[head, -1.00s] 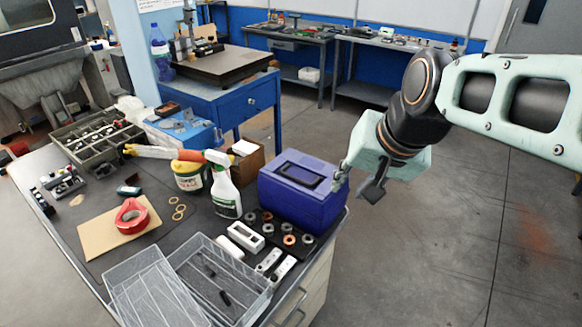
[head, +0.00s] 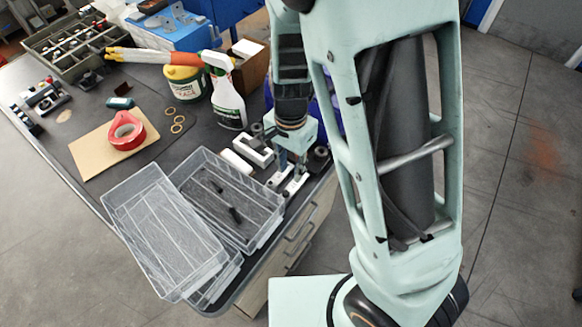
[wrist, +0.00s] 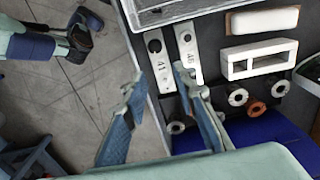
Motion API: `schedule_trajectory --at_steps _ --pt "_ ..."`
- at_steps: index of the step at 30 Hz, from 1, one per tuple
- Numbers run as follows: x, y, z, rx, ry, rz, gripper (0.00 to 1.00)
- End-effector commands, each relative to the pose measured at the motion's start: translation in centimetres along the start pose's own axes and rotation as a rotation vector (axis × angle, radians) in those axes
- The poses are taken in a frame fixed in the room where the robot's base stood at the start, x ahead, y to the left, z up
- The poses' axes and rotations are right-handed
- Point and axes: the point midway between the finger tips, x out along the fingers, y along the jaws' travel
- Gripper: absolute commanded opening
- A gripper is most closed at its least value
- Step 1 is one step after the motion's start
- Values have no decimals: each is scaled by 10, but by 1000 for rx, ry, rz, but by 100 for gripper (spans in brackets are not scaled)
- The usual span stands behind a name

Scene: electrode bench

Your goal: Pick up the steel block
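Two pale, narrow blocks with dark holes and printed numbers lie side by side at the bench edge. In the wrist view, the left block (wrist: 158,62) reads about "41" and the right block (wrist: 188,52) carries another number. I cannot tell for certain which is the steel block. They also show in the head view, partly hidden by my gripper (head: 290,165). In the wrist view my gripper (wrist: 158,82) is open and empty, pointing down over the blocks. Its fingertips appear on either side of the left block, apparently above it.
A white hollow block (wrist: 258,60) and a plain white block (wrist: 262,20) lie beside them. Several metal rings (wrist: 237,97) sit close by. Clear plastic trays (head: 165,225) stand left of my gripper. The blue box (wrist: 275,130) is close behind, largely hidden by my arm in the head view.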

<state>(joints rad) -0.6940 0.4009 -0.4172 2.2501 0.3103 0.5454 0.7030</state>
Motion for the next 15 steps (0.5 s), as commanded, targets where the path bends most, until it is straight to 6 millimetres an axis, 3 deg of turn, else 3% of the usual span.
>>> schedule_trajectory --at_steps 3,15 --pt "23 2 -1 1 -1 4 26" --pt "62 2 -5 1 0 2 26"
